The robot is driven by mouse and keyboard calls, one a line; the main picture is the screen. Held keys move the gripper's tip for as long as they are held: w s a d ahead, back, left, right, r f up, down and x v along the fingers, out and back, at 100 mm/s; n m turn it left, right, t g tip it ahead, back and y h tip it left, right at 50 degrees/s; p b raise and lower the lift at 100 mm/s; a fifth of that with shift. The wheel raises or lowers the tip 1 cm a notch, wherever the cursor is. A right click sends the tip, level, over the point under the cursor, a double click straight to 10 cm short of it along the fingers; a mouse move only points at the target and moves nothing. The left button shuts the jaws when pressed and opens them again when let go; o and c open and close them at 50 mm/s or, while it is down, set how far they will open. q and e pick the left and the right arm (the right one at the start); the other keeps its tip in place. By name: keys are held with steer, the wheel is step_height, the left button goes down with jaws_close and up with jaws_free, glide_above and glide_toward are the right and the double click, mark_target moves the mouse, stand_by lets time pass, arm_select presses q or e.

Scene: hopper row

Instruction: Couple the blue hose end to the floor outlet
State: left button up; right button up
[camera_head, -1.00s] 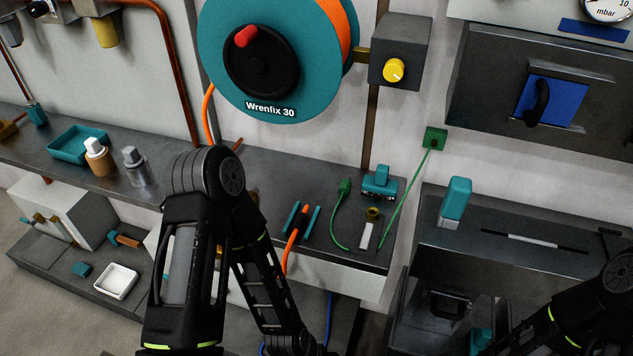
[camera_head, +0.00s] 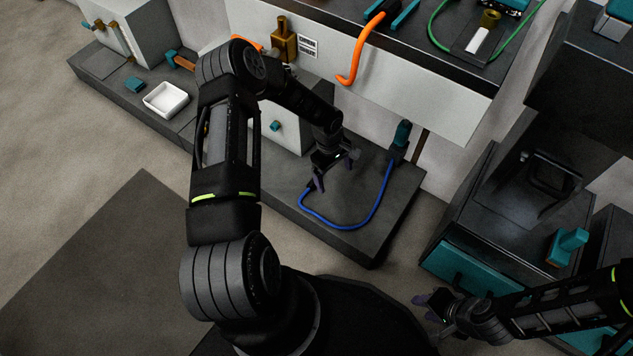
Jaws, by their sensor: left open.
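The blue hose (camera_head: 377,212) lies in a curve on the low dark plinth. Which fitting is the floor outlet I cannot tell. My right gripper (camera_head: 426,308) is at the lower right, away from the hose; its finger gap is unclear.
An orange hose (camera_head: 357,58) hangs over the edge of the grey bench, above the plinth. A brass fitting (camera_head: 284,42) stands behind my left arm. A white tray (camera_head: 166,99) sits at the plinth's left. A teal-fronted cabinet (camera_head: 470,277) stands right. The floor at left is clear.

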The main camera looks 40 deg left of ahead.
arm_select(q)
steer(key=a+f+n, duration=0.1)
steer(key=a, duration=0.1)
steer(key=w+a+f+n+y+b, duration=0.1)
steer(key=a, duration=0.2)
steer(key=a+f+b, duration=0.1)
steer(key=a, duration=0.1)
steer(key=shift+w+a+f+n+y, duration=0.25)
steer(key=shift+a+n+y, duration=0.05)
steer(key=shift+n, duration=0.1)
steer(key=shift+a+r, duration=0.2)
arm_select(e)
steer(key=f, duration=0.2)
steer(key=w+f, duration=0.1)
steer(key=shift+d+f, duration=0.25)
steer(key=shift+f, duration=0.1)
arm_select(q)
steer(key=shift+f, duration=0.1)
arm_select(e)
steer(key=shift+f, duration=0.1)
